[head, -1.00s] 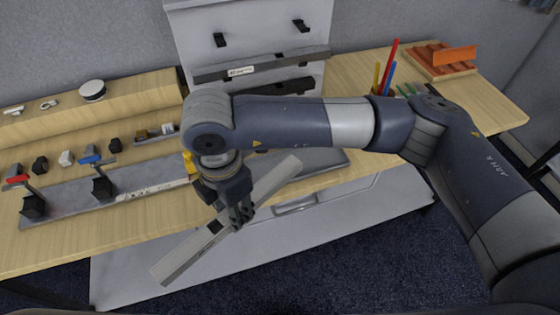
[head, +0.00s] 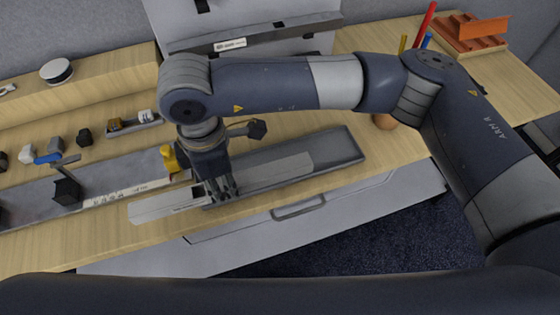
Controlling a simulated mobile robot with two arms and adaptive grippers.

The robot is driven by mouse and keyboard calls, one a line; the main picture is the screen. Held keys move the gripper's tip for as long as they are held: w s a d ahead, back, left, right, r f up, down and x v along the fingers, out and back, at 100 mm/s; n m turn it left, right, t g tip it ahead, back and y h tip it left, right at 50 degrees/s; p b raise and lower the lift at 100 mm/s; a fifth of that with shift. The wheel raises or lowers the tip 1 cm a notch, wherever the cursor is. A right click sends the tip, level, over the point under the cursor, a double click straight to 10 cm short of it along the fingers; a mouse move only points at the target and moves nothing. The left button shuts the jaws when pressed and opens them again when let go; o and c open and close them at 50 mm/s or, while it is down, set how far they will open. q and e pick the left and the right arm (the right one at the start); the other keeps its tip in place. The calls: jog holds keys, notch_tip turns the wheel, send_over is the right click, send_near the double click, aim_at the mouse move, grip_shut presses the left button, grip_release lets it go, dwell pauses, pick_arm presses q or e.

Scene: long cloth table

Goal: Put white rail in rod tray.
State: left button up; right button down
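The white rail (head: 275,174) is a long flat pale bar, slanting from lower left to upper right. Its right part lies over the grey rod tray (head: 345,152), and its left end (head: 155,207) sticks out past the tray's left side. I cannot tell whether it touches the tray floor. My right gripper (head: 222,193) points down and is shut on the rail left of its middle, hiding that part. My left gripper is not in view.
A grey rail fixture with clamps (head: 68,190) lies left of the tray, with a yellow piece (head: 174,160) close to my gripper. The white board (head: 255,15) stands behind. An orange rack (head: 465,35) is at the back right. The table's front edge and a drawer handle (head: 298,208) are just below the tray.

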jog(key=w+d+p, duration=0.1)
jog(key=w+d, duration=0.2)
jog(key=w+d+f+p, duration=0.1)
jog(key=w+d+p, duration=0.1)
jog(key=w+d, duration=0.1)
jog(key=w+d+p, duration=0.2)
jog(key=w+d, duration=0.1)
jog(key=w, duration=0.2)
jog(key=shift+f, duration=0.2)
jog(key=shift+w+d+f+p, duration=0.15)
jog(key=shift+w+d+p, duration=0.15)
jog(key=shift+w+d, duration=0.1)
jog(key=f, duration=0.1)
jog(key=f+p, duration=0.1)
jog(key=w+f+p, duration=0.1)
jog(key=shift+d+f, duration=0.15)
jog(key=shift+d, duration=0.2)
jog(key=shift+f, duration=0.2)
jog(key=shift+s, duration=0.1)
jog(key=shift+f, duration=0.1)
jog(key=shift+f+b, duration=0.55)
jog(key=shift+b, duration=0.05)
jog(key=c, duration=1.2)
grip_release()
jog(key=shift+c, duration=0.2)
